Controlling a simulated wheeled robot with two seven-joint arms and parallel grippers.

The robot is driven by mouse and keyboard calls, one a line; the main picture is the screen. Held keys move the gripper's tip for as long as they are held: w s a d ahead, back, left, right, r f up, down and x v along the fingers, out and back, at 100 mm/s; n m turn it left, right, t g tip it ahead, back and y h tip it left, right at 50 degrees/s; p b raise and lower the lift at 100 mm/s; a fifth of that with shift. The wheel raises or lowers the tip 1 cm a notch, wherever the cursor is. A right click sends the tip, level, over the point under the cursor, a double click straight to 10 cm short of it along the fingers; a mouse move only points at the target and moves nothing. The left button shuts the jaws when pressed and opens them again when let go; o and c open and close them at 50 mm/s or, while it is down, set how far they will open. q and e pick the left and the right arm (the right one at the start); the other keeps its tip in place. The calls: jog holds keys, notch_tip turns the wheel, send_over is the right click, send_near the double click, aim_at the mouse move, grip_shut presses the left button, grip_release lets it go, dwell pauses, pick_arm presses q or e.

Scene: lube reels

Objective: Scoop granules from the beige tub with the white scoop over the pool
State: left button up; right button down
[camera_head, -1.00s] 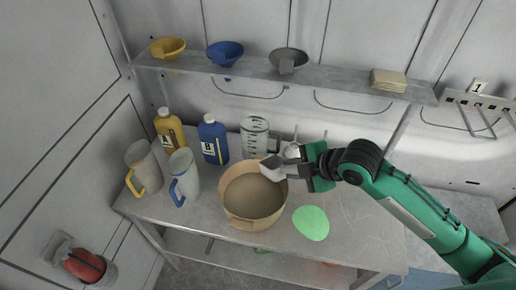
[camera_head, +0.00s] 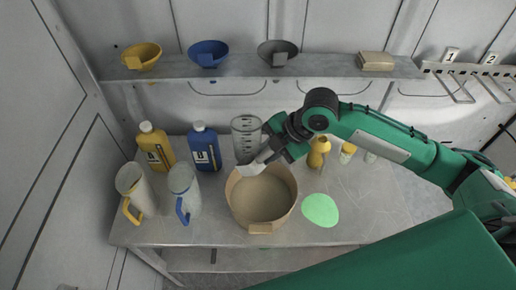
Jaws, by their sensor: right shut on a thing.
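The beige tub (camera_head: 238,207) stands on the metal table, with a flat beige-grey fill of granules (camera_head: 264,198) inside. My right gripper (camera_head: 268,153) is shut on the white scoop (camera_head: 249,168), at the tub's back left rim. The scoop is tilted, its head over or at the rim; I cannot tell whether it touches the rim or holds granules. A flat light-green pool (camera_head: 320,210) lies on the table just right of the tub. My left gripper is not in view.
Behind the tub stand a clear measuring jug (camera_head: 246,134), a blue bottle (camera_head: 205,150) and a yellow bottle (camera_head: 155,148). Two pitchers (camera_head: 136,190) (camera_head: 184,190) stand at left. A shelf (camera_head: 225,70) with funnels runs above.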

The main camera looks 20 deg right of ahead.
notch_tip(320, 180, down, 18)
jog(key=t+b, duration=0.1)
jog(key=b, duration=0.6)
jog(key=shift+s+d+r+n+t+y+b, duration=0.2)
jog(key=shift+s+d+r+t+y, duration=0.45)
jog(key=shift+r, duration=1.65)
jog(key=shift+s+d+r+n+t+y+b, duration=0.3)
jog(key=shift+s+r+t+y, duration=0.45)
jog(key=shift+r, duration=1.5)
jog(key=shift+s+d+r+n+t+y+b, duration=0.1)
jog(key=shift+s+d+r+t+y, duration=0.6)
jog(key=shift+r, duration=1.6)
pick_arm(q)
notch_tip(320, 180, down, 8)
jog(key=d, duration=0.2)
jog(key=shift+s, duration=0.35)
pick_arm(e)
jog(key=shift+r+t+y, duration=0.4)
jog(key=shift+r, duration=0.25)
